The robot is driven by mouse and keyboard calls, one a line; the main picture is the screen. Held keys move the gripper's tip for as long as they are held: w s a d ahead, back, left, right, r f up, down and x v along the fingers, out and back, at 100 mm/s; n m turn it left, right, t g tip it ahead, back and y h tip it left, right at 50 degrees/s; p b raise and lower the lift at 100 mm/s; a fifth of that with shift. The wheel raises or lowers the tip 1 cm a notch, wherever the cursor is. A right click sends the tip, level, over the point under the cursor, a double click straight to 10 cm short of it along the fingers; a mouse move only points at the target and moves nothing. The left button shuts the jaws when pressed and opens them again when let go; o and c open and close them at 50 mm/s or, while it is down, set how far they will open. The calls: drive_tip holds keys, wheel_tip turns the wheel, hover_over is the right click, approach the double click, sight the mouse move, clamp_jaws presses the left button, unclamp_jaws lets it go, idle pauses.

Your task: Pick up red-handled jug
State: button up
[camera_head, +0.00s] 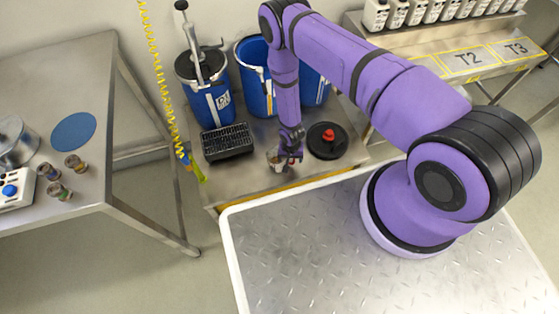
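A small jug (277,162) stands on the steel bench near its front edge, and a small red patch that looks like its handle shows at its right side. My gripper (289,155) reaches down from above, right at the jug's right side. At this size I cannot tell whether the fingers touch the handle or are around it, or whether they are open or shut. The gripper covers part of the jug.
A black round lid with a red knob (328,137) lies close to the right of my gripper. A black grid tray (227,141) lies left of the jug. A blue drum (211,98) and other blue containers stand behind. A yellow coiled hose (161,75) hangs at the left.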

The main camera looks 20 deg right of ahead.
drive_tip(key=c, duration=1.1)
drive_tip(key=shift+r, duration=0.1)
drive_tip(key=shift+r, duration=1.7)
drive_tip(key=shift+s+d+r, duration=0.1)
drive_tip(key=shift+s+r, duration=0.15)
drive_tip(key=shift+s, duration=2.4)
drive_tip(key=shift+s+d+r, duration=0.1)
drive_tip(key=shift+s+r, duration=0.1)
drive_tip(key=shift+s, duration=2.45)
drive_tip(key=shift+s+d+r, duration=0.1)
drive_tip(key=shift+s+r, duration=0.15)
drive_tip(key=shift+s, duration=2.4)
drive_tip(key=shift+a, duration=0.1)
